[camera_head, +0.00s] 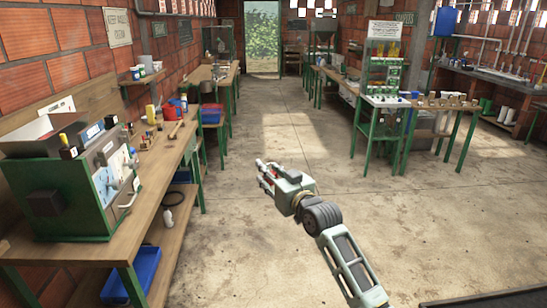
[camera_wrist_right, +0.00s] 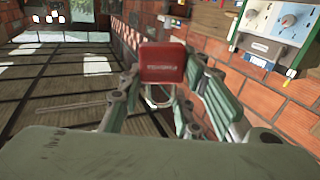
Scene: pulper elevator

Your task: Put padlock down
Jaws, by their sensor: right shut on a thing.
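The padlock (camera_wrist_right: 162,62) has a red body with a small pale label and a metal shackle. In the right wrist view it sits between the fingers of my right gripper (camera_wrist_right: 162,98), which is shut on it. In the head view my right gripper (camera_head: 265,175) is in the air over the open floor, right of the left workbench and apart from it, with a bit of red showing at its fingers. My left gripper is not in view.
A wooden workbench (camera_head: 150,188) on green legs runs along the left wall, bearing a green control box (camera_head: 85,190) with dials, and tools and bottles. A green-framed table (camera_head: 385,100) stands at the right. The concrete floor (camera_head: 270,130) between them is clear.

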